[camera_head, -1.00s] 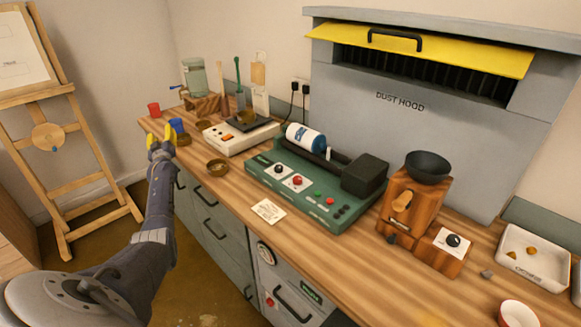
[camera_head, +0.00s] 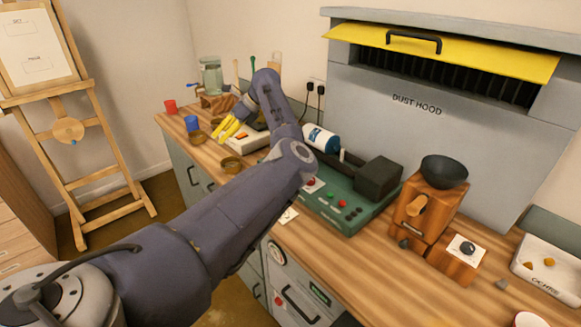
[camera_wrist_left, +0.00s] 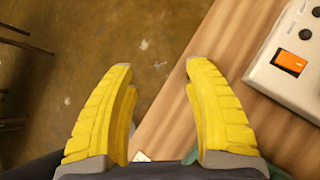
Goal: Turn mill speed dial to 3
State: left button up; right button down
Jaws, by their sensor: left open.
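The green roller machine (camera_head: 345,215) carries a blue-and-white jar (camera_head: 321,139) and has dials on its sloped front. My left arm covers its left end, so its left dial is hidden and the red dial is only partly seen. A wooden grinder (camera_head: 412,210) with a dark bowl on top has a black knob (camera_head: 466,249) on a white plate at its right. No dial number is readable. My left gripper (camera_head: 229,127) has yellow fingers, open and empty, left of the green machine. In the left wrist view, the open fingers (camera_wrist_left: 160,68) are above the counter's edge.
A white device with an orange switch (camera_wrist_left: 289,62) is right of the fingers. A dust hood (camera_head: 400,120) stands behind. A white tray (camera_head: 530,285) is at far right.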

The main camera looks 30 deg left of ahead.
pick_arm(q)
jog(key=w+d+r+n+t+h, duration=0.1)
jog(key=w+d+r+t+h, duration=0.15)
jog(key=d, duration=0.45)
jog(key=w+d+r+n+t+h, duration=0.1)
jog(key=w+d+h, duration=0.1)
jog(key=w+d, duration=0.35)
jog(key=w+d+r+n+t+h, duration=0.1)
jog(key=w+d+r+h, duration=0.15)
jog(key=d, duration=0.65)
jog(key=f, duration=1.8)
jog(key=shift+a, duration=0.25)
jog(key=shift+c, duration=0.2)
grip_shut()
